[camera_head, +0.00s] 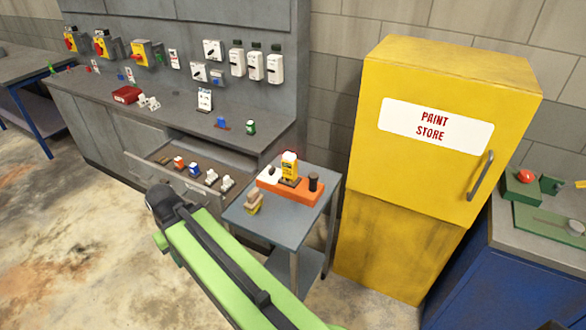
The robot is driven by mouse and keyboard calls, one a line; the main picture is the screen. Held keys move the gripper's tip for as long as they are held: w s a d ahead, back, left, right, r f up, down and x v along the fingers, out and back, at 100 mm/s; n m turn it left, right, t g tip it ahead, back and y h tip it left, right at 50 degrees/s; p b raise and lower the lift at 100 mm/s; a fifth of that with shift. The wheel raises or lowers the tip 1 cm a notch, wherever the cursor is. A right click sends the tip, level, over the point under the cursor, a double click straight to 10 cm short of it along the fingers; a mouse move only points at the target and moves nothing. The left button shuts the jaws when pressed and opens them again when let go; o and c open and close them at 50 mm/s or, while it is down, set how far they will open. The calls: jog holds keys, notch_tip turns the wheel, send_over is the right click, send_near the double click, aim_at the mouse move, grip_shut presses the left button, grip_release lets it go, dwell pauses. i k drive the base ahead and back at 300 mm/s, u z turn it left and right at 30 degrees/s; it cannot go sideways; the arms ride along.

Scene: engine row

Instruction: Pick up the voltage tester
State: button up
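A small upright yellow device (290,164) with a white face, a dark base and a red outline at the top looks like the voltage tester. It stands on an orange tray (304,194) on a small grey table (290,222). On the tray, a white object (269,175) is to its left and a dark cylinder (313,182) to its right. My green and black arm reaches up from the bottom of the picture, in front of the table's left side. My gripper's fingers do not show.
A yellow PAINT STORE cabinet (412,220) stands right of the table. An open drawer (172,185) with several small parts juts from the grey workbench (160,118) at left. A tan and yellow item (254,202) sits at the table's left edge. Floor is clear at lower left.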

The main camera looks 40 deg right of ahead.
aim_at(288, 160)
jog(key=z, duration=0.05)
jog(key=i, duration=1)
jog(key=u, duration=0.05)
